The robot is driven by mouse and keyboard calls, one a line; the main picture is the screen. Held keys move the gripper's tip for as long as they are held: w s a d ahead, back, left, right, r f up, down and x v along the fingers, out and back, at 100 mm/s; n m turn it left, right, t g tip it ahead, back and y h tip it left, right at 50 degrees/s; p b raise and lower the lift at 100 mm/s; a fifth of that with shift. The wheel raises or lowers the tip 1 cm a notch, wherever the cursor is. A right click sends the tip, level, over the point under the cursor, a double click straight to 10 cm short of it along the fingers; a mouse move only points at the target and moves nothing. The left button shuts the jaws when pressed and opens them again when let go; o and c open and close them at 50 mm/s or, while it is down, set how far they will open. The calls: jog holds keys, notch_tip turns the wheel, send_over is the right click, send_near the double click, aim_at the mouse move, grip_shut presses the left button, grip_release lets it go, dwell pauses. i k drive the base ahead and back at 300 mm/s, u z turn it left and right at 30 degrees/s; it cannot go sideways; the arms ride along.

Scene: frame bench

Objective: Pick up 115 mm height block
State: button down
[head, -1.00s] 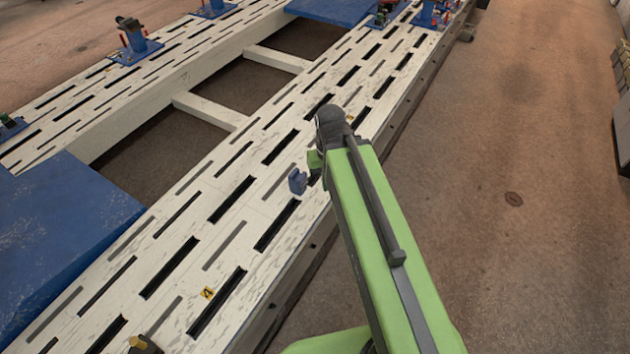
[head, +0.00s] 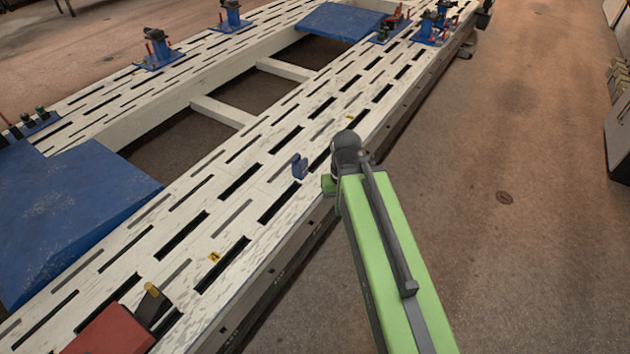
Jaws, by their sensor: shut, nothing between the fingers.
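A small blue upright block (head: 300,166) stands on the slotted white bench (head: 228,214), just left of the end of my green arm. It has a notched, two-pronged look. No readable marking shows its height, so I cannot tell whether it is the 115 mm block. My gripper is not visible; it seems hidden behind my arm, whose dark joint is right of the block. A gap shows between the block and my arm.
Blue fixtures (head: 160,55) stand along the far rail, with more (head: 430,28) at the far end. Blue plates (head: 75,205) cover parts of the frame. A red object (head: 112,332) sits at lower left. Open floor (head: 500,245) lies right.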

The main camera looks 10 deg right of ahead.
aim_at(299, 167)
jog(key=u, duration=0.2)
jog(key=i, duration=0.85)
jog(key=u, duration=0.6)
jog(key=k, duration=0.15)
jog(key=u, duration=3.1)
jog(key=k, duration=2.25)
jog(key=z, duration=0.8)
